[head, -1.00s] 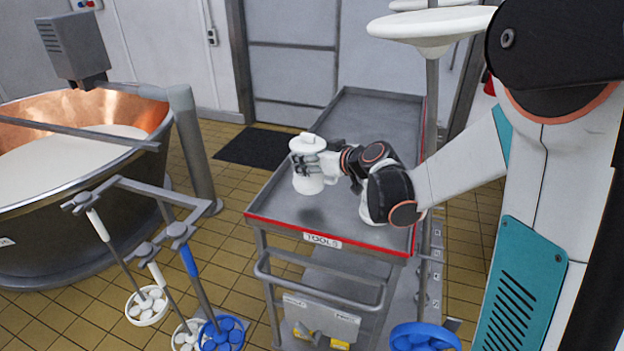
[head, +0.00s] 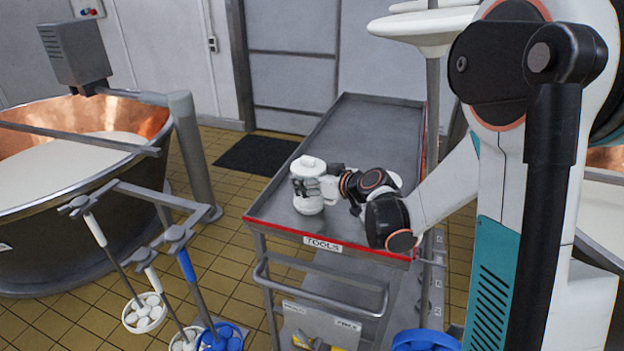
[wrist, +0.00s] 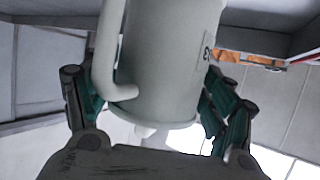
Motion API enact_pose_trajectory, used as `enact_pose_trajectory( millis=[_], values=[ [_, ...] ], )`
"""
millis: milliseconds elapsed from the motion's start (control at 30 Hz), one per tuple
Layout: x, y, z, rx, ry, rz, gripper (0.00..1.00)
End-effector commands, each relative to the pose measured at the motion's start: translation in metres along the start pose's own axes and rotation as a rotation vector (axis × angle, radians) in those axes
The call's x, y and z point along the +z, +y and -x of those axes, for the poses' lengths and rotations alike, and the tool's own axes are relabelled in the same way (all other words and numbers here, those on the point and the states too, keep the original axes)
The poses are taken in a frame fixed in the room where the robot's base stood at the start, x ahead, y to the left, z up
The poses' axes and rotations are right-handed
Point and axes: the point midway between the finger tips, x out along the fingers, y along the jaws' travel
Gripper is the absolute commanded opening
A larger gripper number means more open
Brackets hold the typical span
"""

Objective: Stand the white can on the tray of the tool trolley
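The white can (head: 311,166), with a lid and a knob on top, is upright over the near left part of the tool trolley's grey tray (head: 375,125). Its base is at or very close to the tray surface; I cannot tell if it touches. My gripper (head: 314,188) reaches in from the right, its fingers around the can's body. In the wrist view the can (wrist: 165,60) fills the middle, with its handle at left and a small label at right. The gripper fingers (wrist: 155,105) close on both sides of it.
The tray is otherwise bare, with a raised rim and a red front edge marked TOOLS (head: 323,244). A copper vat (head: 75,200) stands at left. A rack of hanging tools (head: 140,195) is before it. A pole with white discs (head: 432,110) rises by the trolley's right side.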

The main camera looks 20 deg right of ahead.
Motion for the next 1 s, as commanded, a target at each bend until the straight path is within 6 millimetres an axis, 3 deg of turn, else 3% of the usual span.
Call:
enact_pose_trajectory(
  millis=[400, 800, 1000],
  values=[
    [-0.004, 0.0, 0.002, 0.0, 0.0, 0.0, 0.81],
    [-0.004, 0.001, 0.062, 0.002, 0.0, 0.0, 0.81],
    [-0.003, 0.0, 0.075, 0.0, 0.0, -0.001, 0.81]
  ],
)
